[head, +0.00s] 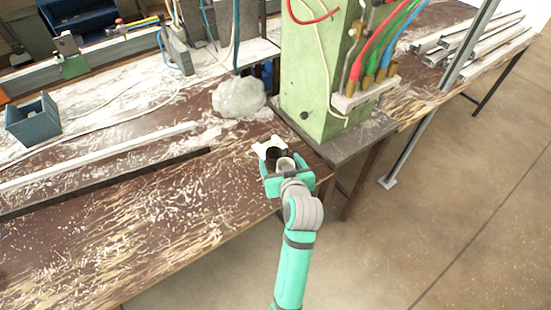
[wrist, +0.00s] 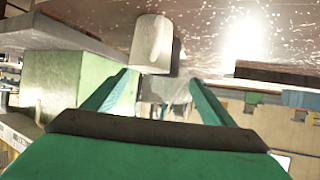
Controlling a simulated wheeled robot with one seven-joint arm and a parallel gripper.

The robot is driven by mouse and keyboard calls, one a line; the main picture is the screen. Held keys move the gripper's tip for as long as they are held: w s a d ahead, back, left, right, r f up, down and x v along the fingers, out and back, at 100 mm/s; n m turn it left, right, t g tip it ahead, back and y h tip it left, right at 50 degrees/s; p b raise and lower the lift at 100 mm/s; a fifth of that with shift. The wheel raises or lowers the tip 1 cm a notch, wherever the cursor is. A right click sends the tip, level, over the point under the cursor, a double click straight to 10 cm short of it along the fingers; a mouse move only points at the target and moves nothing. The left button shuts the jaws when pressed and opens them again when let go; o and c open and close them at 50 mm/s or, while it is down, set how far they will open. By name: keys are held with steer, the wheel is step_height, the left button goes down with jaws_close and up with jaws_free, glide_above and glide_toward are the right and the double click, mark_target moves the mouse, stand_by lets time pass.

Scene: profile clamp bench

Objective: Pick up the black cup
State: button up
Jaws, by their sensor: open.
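A small dark, round shape (head: 272,153), which looks like the black cup, stands near the bench's front right corner, just beyond my gripper. A white cup (head: 285,163) is beside it, nearer to me, and partly covers it. In the wrist view the white cup (wrist: 152,44) is just ahead of my fingertips, left of the middle. The black cup is not clear there; only a thin dark edge shows beside the white one. My gripper (head: 284,172) is open, its teal fingers (wrist: 160,78) apart with nothing gripped. A pale flat piece (head: 262,146) lies around the dark shape.
A green machine block (head: 310,75) with hoses stands just behind, on a grey plate (head: 350,140). A whitish lump (head: 238,97) is behind left. Long profiles (head: 100,155) lie across the bench at left. The front of the wooden bench (head: 170,220) is clear but dusty.

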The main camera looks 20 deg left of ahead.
mark_target(275, 149)
steer(key=shift+r+x, duration=0.15)
steer(key=shift+x, duration=1.15)
steer(key=shift+r+x, duration=0.15)
steer(key=shift+x, duration=1.15)
steer(key=shift+w, duration=0.15)
steer(key=shift+c, duration=0.6)
steer(key=c, duration=1.3)
steer(key=shift+w, duration=0.1)
steer(key=shift+c, duration=0.4)
